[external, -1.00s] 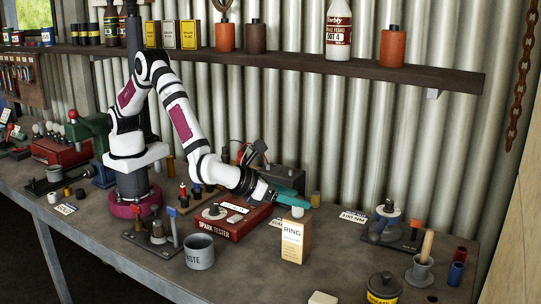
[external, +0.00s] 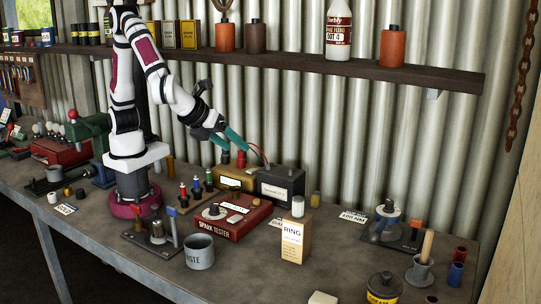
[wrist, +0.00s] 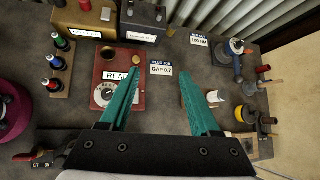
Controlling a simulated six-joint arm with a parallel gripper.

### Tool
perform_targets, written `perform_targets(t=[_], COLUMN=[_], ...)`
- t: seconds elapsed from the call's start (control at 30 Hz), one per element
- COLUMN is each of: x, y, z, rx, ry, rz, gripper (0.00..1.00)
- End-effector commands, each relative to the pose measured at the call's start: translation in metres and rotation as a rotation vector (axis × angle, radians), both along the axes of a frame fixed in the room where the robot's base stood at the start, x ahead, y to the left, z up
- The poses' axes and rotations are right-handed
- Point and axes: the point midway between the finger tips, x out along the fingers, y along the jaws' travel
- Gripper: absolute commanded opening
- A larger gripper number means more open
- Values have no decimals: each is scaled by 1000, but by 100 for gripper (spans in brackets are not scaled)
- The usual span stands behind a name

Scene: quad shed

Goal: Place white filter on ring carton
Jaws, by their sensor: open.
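The white filter (external: 297,206) stands upright on top of the ring carton (external: 293,243), a tan box with RING on its front, standing on the bench in the external view. My gripper (external: 231,145) is raised well above the bench, to the left of and behind the carton, clear of both. Its teal fingers are spread apart with nothing between them, as the wrist view also shows (wrist: 160,76). In the wrist view a white shape (wrist: 213,97) beside the right finger appears to be the filter; the carton is mostly hidden there.
The red spark tester (external: 232,219) lies left of the carton, with a dark battery box (external: 281,184) behind. A grey waste cup (external: 200,253) stands in front. A black jar (external: 384,287) and a cup with a wooden handle (external: 420,270) stand right. The shelf (external: 300,58) runs above.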

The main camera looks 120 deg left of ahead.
Motion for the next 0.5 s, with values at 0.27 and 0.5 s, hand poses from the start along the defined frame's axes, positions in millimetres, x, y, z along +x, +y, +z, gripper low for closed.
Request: perform_targets(t=[0.27,0.5], x=[-213,-240], y=[15,-1], z=[-14,-25], rx=[-553,-651], ry=[-236,-270], rz=[844,994], gripper=[63,63])
